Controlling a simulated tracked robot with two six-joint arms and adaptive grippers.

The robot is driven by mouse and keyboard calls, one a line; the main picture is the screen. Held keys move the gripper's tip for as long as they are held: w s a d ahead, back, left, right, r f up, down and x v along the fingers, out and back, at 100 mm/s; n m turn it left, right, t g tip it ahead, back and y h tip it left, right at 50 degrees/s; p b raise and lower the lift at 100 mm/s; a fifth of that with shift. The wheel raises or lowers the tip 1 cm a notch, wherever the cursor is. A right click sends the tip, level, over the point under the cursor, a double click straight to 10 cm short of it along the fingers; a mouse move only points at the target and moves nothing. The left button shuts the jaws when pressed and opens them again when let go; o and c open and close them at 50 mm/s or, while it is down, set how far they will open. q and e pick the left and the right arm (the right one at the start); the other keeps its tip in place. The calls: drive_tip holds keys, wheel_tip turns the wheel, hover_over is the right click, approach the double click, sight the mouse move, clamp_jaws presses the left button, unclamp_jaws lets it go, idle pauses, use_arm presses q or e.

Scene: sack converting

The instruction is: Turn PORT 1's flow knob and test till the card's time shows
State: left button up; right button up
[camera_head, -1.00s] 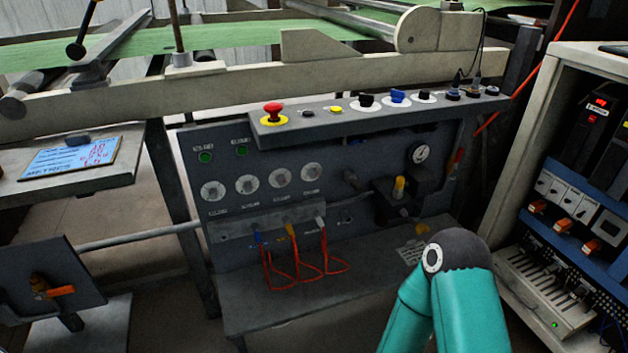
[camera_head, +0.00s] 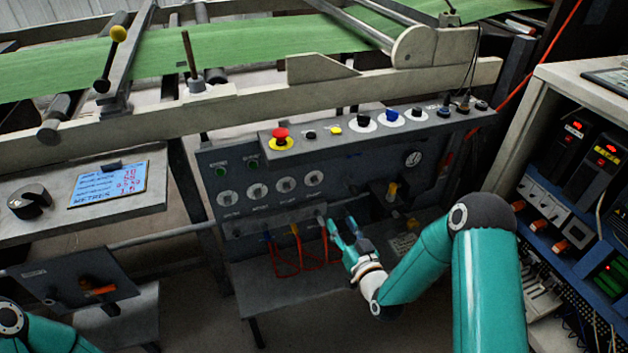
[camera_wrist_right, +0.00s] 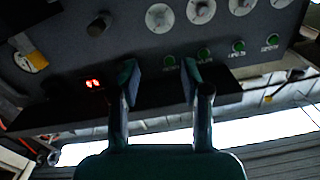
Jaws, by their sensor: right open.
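The card (camera_head: 110,183), pale blue with red and dark writing, lies on the left shelf. My right gripper (camera_head: 343,229) is open and empty, below and right of the fourth dial. In the right wrist view my fingers (camera_wrist_right: 158,80) are apart, with dials (camera_wrist_right: 201,10) beyond them. My left gripper is out of view.
Orange hoses (camera_head: 297,255) hang below the dials. A ledge above carries a red mushroom button (camera_head: 280,136) and several switches. An electrical cabinet (camera_head: 545,110) stands at right.

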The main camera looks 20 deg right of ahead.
sight(315, 184)
drive_tip(key=w, duration=1)
drive_tip(key=w+a+b, duration=0.1)
drive_tip(key=w, duration=0.5)
drive_tip(key=shift+w+f, duration=0.1)
drive_tip(key=shift+f, duration=0.05)
clamp_jaws()
drive_tip(key=shift+a, duration=0.7)
drive_tip(key=shift+d, duration=0.5)
